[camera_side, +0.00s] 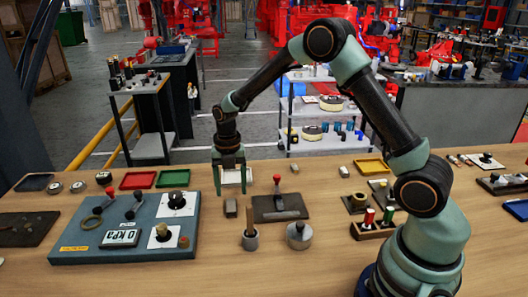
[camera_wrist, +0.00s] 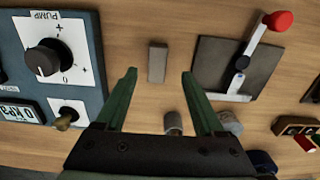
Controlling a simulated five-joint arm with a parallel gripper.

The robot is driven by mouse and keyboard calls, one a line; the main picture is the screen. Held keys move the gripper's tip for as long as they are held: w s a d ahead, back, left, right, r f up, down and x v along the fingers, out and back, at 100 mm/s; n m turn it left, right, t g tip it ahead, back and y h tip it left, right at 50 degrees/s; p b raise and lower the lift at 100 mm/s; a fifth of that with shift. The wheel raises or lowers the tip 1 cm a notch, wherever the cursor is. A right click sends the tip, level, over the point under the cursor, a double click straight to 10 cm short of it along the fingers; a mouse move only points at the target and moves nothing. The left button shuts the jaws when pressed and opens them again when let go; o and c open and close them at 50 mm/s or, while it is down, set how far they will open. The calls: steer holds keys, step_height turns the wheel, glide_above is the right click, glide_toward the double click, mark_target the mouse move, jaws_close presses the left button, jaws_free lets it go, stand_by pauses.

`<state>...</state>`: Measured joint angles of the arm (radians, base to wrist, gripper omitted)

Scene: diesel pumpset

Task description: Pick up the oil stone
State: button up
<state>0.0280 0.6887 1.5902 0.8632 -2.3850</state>
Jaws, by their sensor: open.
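A small grey-brown block, which looks like the oil stone (camera_side: 231,208), lies on the wooden table between the blue pump panel and the lever plate. In the wrist view the oil stone (camera_wrist: 157,62) is upright in the picture, just beyond the gap between the fingertips. My gripper (camera_side: 230,193) points down above the table near the block, with its green fingers apart. In the wrist view my gripper (camera_wrist: 158,75) is open, with nothing between its fingers. It does not appear to touch the block.
The blue panel (camera_side: 90,250) with knobs and a gauge stands at left. A dark plate with a red-knobbed lever (camera_side: 277,184) is at right. A wooden-handled cylinder (camera_side: 250,240) and a grey round weight (camera_side: 299,235) stand in front.

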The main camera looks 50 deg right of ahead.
mark_target(231, 205)
steer(key=shift+a+f, duration=0.15)
steer(key=shift+f, duration=1.2)
steer(key=shift+a+f, duration=0.15)
steer(key=shift+f, duration=1.15)
jaws_close()
